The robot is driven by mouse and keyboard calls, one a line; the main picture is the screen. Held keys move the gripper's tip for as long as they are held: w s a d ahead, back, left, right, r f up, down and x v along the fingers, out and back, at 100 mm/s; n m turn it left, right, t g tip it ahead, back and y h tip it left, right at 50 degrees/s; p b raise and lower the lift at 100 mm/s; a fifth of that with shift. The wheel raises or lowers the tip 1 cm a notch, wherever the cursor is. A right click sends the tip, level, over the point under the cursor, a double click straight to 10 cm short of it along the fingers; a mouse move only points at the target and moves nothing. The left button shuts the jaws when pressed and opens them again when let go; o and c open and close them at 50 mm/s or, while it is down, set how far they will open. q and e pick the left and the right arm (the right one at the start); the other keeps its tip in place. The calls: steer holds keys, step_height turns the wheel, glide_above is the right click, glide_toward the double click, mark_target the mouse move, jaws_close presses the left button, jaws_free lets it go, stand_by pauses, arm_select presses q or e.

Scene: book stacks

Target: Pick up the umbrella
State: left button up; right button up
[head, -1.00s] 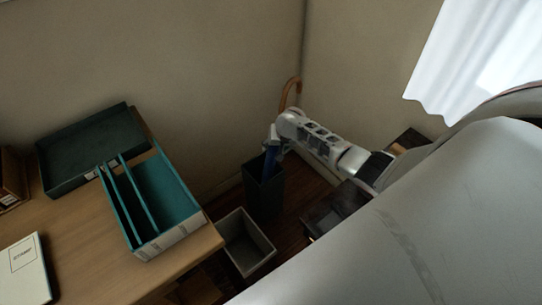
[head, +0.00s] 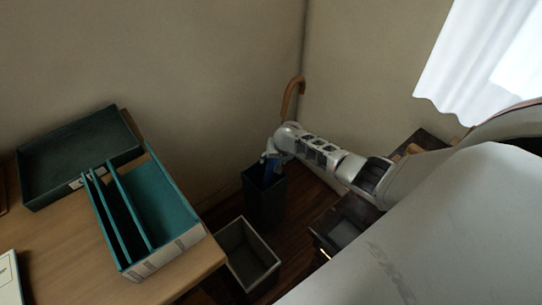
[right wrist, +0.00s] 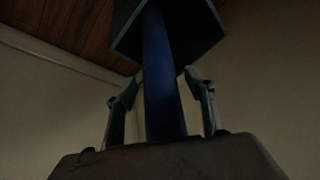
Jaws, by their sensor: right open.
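The umbrella has a curved wooden handle (head: 290,98) and a blue body. It stands in a tall dark bin (head: 264,205) by the wall corner, its handle rising above my right arm. In the right wrist view, the blue umbrella (right wrist: 160,80) runs between the two fingers, and the dark green bin (right wrist: 200,35) shows beyond. My right gripper (head: 268,160) is just above the bin's mouth, its open fingers on either side of the umbrella. Gaps show beside the blue cloth near the fingertips. My wrist hides the middle of the umbrella. My left gripper is out of view.
A grey open box (head: 248,250) stands on the floor beside the bin. A wooden desk (head: 75,250) at left holds a teal divided file box (head: 165,205) and a dark green tray (head: 80,155). Dark furniture (head: 340,222) is close under my right arm. A white curtain (head: 485,60) hangs at right.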

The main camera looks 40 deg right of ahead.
jaws_close()
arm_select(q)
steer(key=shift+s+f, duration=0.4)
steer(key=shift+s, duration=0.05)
arm_select(e)
steer(key=shift+r, duration=0.1)
